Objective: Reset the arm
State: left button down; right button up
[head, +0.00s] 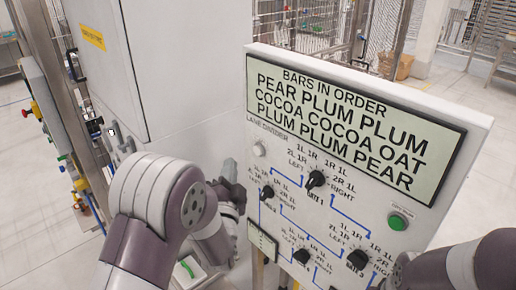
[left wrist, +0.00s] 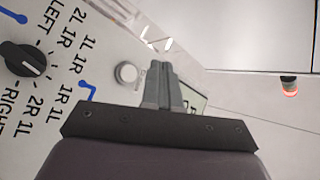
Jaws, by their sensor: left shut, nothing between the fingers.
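My left gripper (head: 232,182) is at the left edge of the upright control panel (head: 285,62). In the left wrist view the two fingers (left wrist: 163,82) are shut together with nothing between them. A pale round button (head: 259,149) on the panel also shows just left of the fingertips in the left wrist view (left wrist: 127,73); I cannot tell whether they touch it. My right arm (head: 470,265) enters at the lower right, and its gripper is not visible.
The panel carries a text display (head: 350,130), several black knobs such as one labelled gate 1 (head: 315,179), and a green button (head: 398,221). A large white cabinet (head: 185,70) stands behind my left arm. Wire fencing (head: 300,25) stands at the back.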

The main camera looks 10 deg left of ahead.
pick_arm(q)
jog(key=s+d+f+n+g+h+b, duration=0.1)
jog(key=s+f+n+g, duration=0.25)
jog(key=f+g, duration=0.4)
jog(key=s+d+f+n+g+h+b, duration=0.15)
jog(key=s+f+g, duration=0.25)
jog(key=f, duration=0.7)
jog(key=s+a+f+n+g+b, duration=0.2)
jog(key=s+g+b, duration=0.1)
jog(key=s, duration=0.5)
jog(key=s+a+f+n+g+b, duration=0.2)
jog(key=s+n+g+b, duration=0.1)
jog(key=s, duration=0.5)
jog(key=shift+s+f+g, duration=0.2)
jog(key=shift+f+g, duration=0.15)
jog(key=shift+g, duration=0.4)
jog(key=shift+s+a, duration=0.1)
